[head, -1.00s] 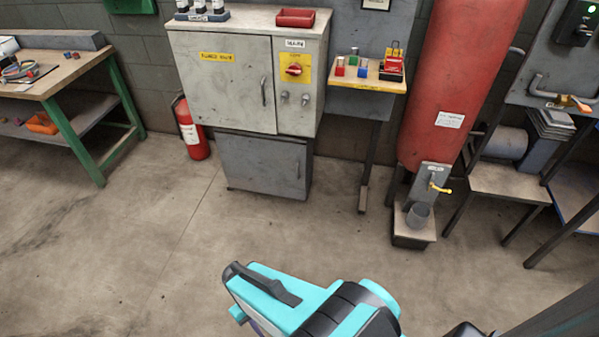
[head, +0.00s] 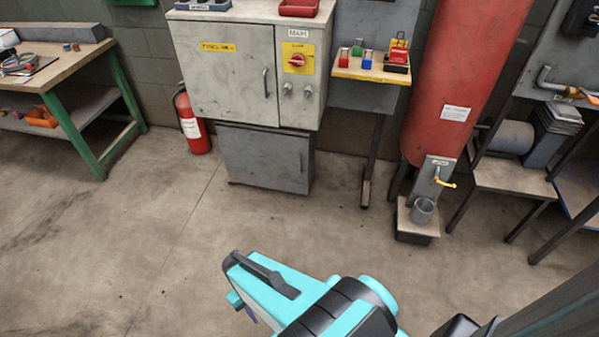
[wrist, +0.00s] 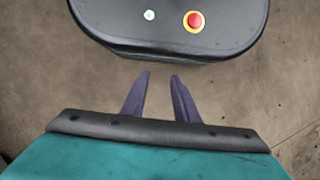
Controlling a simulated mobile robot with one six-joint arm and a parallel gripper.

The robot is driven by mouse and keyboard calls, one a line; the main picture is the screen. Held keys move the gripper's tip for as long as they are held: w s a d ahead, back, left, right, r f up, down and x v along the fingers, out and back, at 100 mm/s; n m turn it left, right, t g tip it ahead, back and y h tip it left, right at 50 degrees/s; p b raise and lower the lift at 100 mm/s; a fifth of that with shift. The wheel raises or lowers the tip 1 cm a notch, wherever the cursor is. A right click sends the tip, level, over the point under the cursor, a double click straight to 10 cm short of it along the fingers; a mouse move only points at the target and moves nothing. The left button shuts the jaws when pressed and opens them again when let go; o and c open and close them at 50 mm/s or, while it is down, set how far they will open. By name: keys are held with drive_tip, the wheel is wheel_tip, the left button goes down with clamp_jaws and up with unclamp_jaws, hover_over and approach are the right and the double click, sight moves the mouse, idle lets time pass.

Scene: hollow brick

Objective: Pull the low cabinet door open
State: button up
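The low cabinet door (head: 262,158) is a dark grey panel at floor level, under the larger light-grey cabinet. It looks shut. Its vertical handle (head: 301,162) is on the right side of the door. In the wrist view my gripper (wrist: 159,74) shows two dark purple fingers with a gap between them and nothing held. The fingers point over my own base, above the floor. In the head view my arm is at the bottom centre, well apart from the cabinet, and the fingertips are hidden.
The concrete floor (head: 150,240) before the cabinet is clear. A fire extinguisher (head: 192,128) stands left of it. A workbench (head: 62,75) is at left.

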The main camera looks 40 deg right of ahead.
drive_tip(key=w+d+f+m+t+b, duration=0.1)
drive_tip(key=w+d+f+t+b, duration=0.2)
drive_tip(key=w+f+b, duration=0.35)
drive_tip(key=w+d+f+m+t+b, duration=0.1)
drive_tip(key=w+d+f+t+b, duration=0.25)
drive_tip(key=w, duration=0.65)
drive_tip(key=w+d+f+m+t+h+b, duration=0.2)
drive_tip(key=w+d+t+b, duration=0.3)
drive_tip(key=w+d+b, duration=0.65)
drive_tip(key=w+d+r+m+t+h+b, duration=0.1)
drive_tip(key=w+d+r+t+h+b, duration=0.2)
drive_tip(key=d, duration=0.6)
drive_tip(key=w+d+r+m+t+h+b, duration=0.15)
drive_tip(key=w+d+b, duration=0.3)
drive_tip(key=d, duration=0.55)
drive_tip(key=s+d+r+m+h+b, duration=0.1)
drive_tip(key=s+d+r+h+b, duration=0.1)
drive_tip(key=d, duration=0.5)
drive_tip(key=s+d+r+m+h+b, duration=0.1)
drive_tip(key=s+d+r+h+b, duration=0.1)
drive_tip(key=d+h+b, duration=0.3)
drive_tip(key=shift+d+r+b, duration=0.6)
drive_tip(key=shift+d, duration=0.55)
drive_tip(key=shift+m, duration=0.25)
